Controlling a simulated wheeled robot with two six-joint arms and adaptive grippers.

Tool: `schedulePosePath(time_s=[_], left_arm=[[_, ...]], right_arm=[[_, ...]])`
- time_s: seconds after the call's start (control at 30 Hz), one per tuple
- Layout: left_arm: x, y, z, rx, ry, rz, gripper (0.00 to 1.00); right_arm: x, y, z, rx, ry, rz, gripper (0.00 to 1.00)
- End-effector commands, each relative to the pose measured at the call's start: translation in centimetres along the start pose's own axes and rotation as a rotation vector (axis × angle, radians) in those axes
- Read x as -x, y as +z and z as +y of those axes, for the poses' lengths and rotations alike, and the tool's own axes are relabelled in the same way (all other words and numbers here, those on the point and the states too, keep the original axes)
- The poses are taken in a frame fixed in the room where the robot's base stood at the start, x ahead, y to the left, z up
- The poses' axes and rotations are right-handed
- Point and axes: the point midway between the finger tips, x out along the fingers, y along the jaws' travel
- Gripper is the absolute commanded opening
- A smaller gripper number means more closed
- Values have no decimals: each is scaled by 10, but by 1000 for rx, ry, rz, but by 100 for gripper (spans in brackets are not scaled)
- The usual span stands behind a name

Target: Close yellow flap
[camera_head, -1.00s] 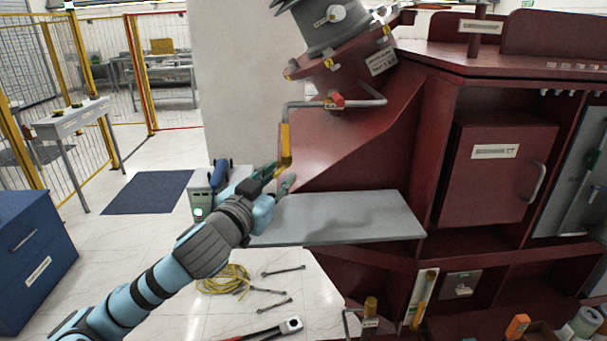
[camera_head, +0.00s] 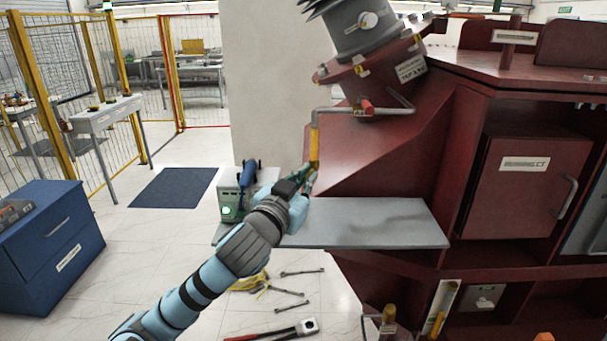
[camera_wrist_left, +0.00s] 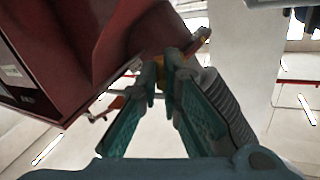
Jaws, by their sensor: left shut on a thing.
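The yellow flap (camera_head: 314,142) is a narrow upright yellow piece at the left end of a grey pipe below the tilted bushing. My left gripper (camera_head: 310,178) reaches it from the lower left and is shut on its lower end. In the left wrist view, the two green fingers (camera_wrist_left: 165,72) come together around a small orange-yellow piece; most of the flap is hidden there. My right gripper is not in view.
A red valve handle (camera_head: 367,107) sits on the grey pipe (camera_head: 390,109). A grey shelf (camera_head: 390,222) juts from the dark red transformer body (camera_head: 400,160) under the gripper. A small device (camera_head: 232,195) stands behind the arm. Tools lie on the floor.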

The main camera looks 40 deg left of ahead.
Motion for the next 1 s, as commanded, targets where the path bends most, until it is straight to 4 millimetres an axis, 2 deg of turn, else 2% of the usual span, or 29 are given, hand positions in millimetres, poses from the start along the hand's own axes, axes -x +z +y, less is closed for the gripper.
schedulePosePath(time_s=[0.03, 0.2, 0.5, 0.8, 0.83, 0.93, 1.0], left_arm=[[-1, -8, 2, 13, -29, -9, 0], [-6, -7, 10, 14, -172, -43, 0], [-14, -7, 20, 1, -388, -83, 0], [-14, -7, 20, -2, -400, -83, 0], [-14, -7, 19, -2, -400, -83, 9], [-14, -8, 19, -2, -401, -83, 25], [-14, -8, 18, -3, -402, -82, 28]], right_arm=[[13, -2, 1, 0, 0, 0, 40], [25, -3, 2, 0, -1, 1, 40], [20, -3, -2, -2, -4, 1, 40], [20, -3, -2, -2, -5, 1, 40], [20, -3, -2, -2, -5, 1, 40], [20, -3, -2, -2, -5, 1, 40], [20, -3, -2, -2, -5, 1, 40]])
